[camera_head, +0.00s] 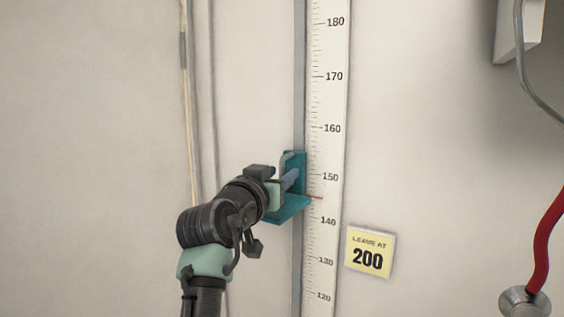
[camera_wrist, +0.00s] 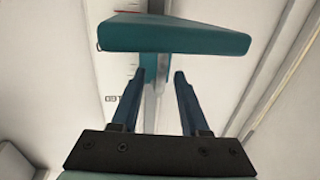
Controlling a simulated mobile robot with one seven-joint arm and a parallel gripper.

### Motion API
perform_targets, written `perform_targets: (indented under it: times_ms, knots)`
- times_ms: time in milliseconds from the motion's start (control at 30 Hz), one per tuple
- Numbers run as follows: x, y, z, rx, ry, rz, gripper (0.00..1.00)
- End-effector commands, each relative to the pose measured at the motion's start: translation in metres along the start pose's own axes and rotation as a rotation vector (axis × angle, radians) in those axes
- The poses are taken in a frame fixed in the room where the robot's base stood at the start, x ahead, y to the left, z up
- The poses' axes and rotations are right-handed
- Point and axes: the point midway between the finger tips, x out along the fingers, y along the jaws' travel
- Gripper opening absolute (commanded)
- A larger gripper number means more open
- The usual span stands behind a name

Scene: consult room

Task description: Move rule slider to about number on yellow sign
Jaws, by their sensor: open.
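The teal slider (camera_head: 289,207) sits on the grey rail of the wall rule (camera_head: 326,110). Its red pointer is at about 145, between the 140 and 150 marks. The yellow sign (camera_head: 370,251), right of the rule, reads "LEAVE AT 200". My gripper (camera_head: 291,180) is at the slider, above its flat plate and in front of its upright back. In the wrist view the fingers of my gripper (camera_wrist: 159,72) are open and apart, with the slider's plate (camera_wrist: 175,36) across the top. The upright part shows beyond and between the fingertips; contact cannot be told.
Rule numbers show from about 120 up to 180; the top is out of view. Thin pipes (camera_head: 211,90) run up the wall at left. A red tube (camera_head: 546,235) and a grey cable (camera_head: 521,55) hang at right. The wall left of the rail is clear higher up.

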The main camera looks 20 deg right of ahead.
Motion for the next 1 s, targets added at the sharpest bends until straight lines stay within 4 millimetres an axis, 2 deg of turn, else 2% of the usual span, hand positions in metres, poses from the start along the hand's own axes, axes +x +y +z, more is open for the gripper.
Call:
perform_targets:
  times_ms: [200, 533, 567, 800, 1000]
  knots:
    - [0.015, 0.0, -0.001, -0.001, 0.0, 0.0, 0.45]
    - [0.018, 0.0, 0.0, 0.001, 0.001, -0.001, 0.45]
    - [0.018, 0.0, 0.0, 0.001, 0.001, -0.001, 0.43]
    - [0.017, 0.0, 0.0, 0.0, 0.001, -0.001, 0.0]
    - [0.017, 0.0, 0.0, 0.0, 0.001, -0.001, 0.0]
